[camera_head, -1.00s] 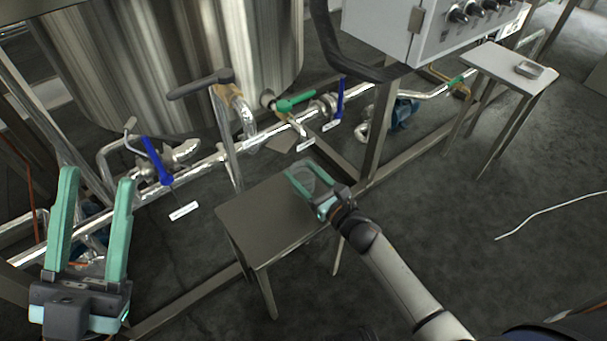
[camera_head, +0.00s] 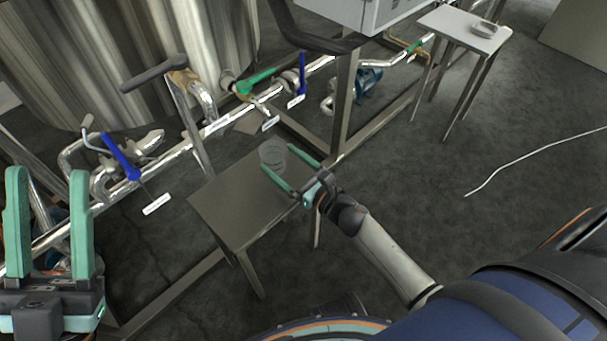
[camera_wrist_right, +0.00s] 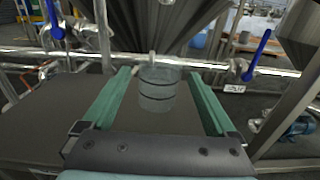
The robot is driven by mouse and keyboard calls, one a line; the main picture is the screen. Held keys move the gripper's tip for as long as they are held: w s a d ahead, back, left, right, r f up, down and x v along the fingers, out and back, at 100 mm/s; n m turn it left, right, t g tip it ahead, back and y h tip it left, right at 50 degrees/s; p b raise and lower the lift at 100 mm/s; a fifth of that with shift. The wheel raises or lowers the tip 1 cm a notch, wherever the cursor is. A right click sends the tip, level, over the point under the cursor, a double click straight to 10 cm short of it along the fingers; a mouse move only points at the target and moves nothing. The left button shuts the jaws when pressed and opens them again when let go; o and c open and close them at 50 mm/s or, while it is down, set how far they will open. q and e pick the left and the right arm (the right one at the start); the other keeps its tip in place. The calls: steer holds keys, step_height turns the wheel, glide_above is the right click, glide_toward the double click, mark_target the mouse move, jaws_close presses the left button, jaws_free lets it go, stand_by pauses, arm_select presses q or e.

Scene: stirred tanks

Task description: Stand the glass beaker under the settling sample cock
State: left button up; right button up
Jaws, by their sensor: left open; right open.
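The clear glass beaker (camera_head: 272,152) stands upright near the far corner of a small grey stand (camera_head: 232,205). In the right wrist view the beaker (camera_wrist_right: 158,90) shows dark rings and sits between the finger ends, with gaps at both sides. My right gripper (camera_head: 277,158) is open around the beaker's near side. A green-handled cock (camera_head: 255,81) is on the tank pipework behind the stand; a small spout shows behind the beaker's rim in the wrist view. The tags are too small to read. My left gripper (camera_head: 48,172) is open and empty at the far left.
Blue-handled valves (camera_head: 122,155) and silver pipes line the tank's (camera_head: 120,60) base. A steel frame post (camera_head: 345,105) stands right of the beaker. The floor at right is mostly clear.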

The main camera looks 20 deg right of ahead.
steer(key=v, duration=0.8)
steer(key=s+a+r+m+t+y, duration=0.1)
steer(key=s+a+r+m+y, duration=0.1)
steer(key=r+m, duration=0.7)
steer(key=s+a+r+m+t+y, duration=0.2)
steer(key=s+r+m, duration=0.4)
steer(key=r+m, duration=0.4)
steer(key=s+a+r+m+t+y, duration=0.2)
steer(key=r+m, duration=0.7)
steer(key=r, duration=0.7)
steer(key=s+a+y, duration=0.1)
steer(key=s+y, duration=0.1)
steer(key=y, duration=0.1)
steer(key=shift+a+p, duration=0.3)
steer(key=shift+p, duration=0.1)
steer(key=shift+s, duration=0.1)
